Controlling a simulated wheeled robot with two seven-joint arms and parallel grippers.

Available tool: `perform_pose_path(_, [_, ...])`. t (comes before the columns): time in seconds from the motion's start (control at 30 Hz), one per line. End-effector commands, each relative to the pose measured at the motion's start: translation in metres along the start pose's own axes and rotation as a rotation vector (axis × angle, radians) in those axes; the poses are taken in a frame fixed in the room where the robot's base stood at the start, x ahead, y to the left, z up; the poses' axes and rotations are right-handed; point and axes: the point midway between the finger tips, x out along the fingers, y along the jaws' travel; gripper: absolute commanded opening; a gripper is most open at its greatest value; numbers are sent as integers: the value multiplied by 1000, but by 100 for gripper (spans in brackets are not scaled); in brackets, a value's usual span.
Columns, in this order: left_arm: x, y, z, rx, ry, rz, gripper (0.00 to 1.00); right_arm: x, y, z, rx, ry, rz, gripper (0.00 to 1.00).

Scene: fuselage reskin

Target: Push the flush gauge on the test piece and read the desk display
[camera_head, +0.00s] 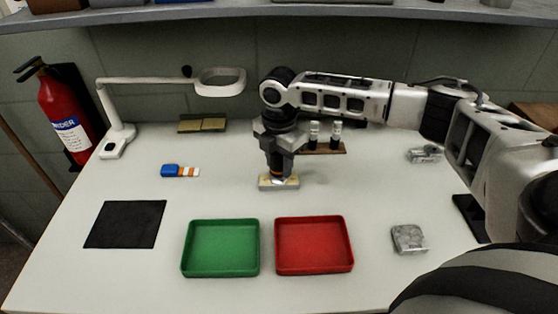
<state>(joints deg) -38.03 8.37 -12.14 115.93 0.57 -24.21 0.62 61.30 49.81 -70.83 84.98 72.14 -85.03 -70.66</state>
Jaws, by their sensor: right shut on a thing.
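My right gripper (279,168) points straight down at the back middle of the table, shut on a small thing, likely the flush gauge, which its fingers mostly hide. Just below the fingertips is the test piece (264,184), a small flat pale yellowish and grey block lying on the white table. The gauge's lower end seems to meet the top of the block, but I cannot tell whether it is pressed. No lit desk display can be made out. My left gripper is not in view.
A green tray (184,262) and a red tray (349,264) stand in front. A black mat (125,224) lies left, near a blue and orange item (172,170). A wooden stand (328,150) holds two vials. A lamp (117,137) and fire extinguisher (67,118) are left; a grey lump (408,239) right.

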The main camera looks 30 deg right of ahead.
Motion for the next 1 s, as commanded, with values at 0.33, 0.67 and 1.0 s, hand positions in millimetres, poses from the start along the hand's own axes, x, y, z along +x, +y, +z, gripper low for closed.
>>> perform_pose_path(0.33, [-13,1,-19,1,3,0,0,-18,0,-1,-1,1,-1,10])
perform_pose_path(0.67, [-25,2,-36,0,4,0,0,-41,0,0,0,1,1,10])
perform_pose_path(1.0, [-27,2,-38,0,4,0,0,-65,0,0,0,0,1,10])
